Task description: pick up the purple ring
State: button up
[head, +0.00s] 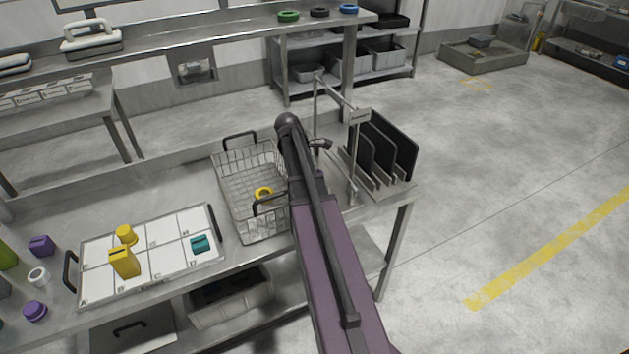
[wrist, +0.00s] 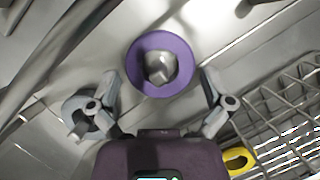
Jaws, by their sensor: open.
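The purple ring (wrist: 139,50) shows in the wrist view, just above centre. It sits around a grey peg with a faceted tip. My gripper (wrist: 158,80) is open, with one finger left and one right of the ring, both apart from it. Nothing is held. In the head view my arm covers this spot, so the ring is hidden there and the fingers cannot be made out clearly.
A grey ring (wrist: 70,106) lies close to my left finger. The wire basket (head: 222,165) with a yellow ring (head: 263,192) stands left of my arm. A rack of dark panels (head: 398,150) stands right. A partitioned tray (head: 95,292) lies further left.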

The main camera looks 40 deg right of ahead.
dwell(0.6)
jog(key=c, duration=0.8)
jog(key=shift+r, duration=0.1)
notch_tip(320, 180, up, 28)
jog(key=p, duration=2.8)
jog(key=shift+f, duration=0.25)
notch_tip(320, 180, down, 7)
jog(key=b, duration=0.7)
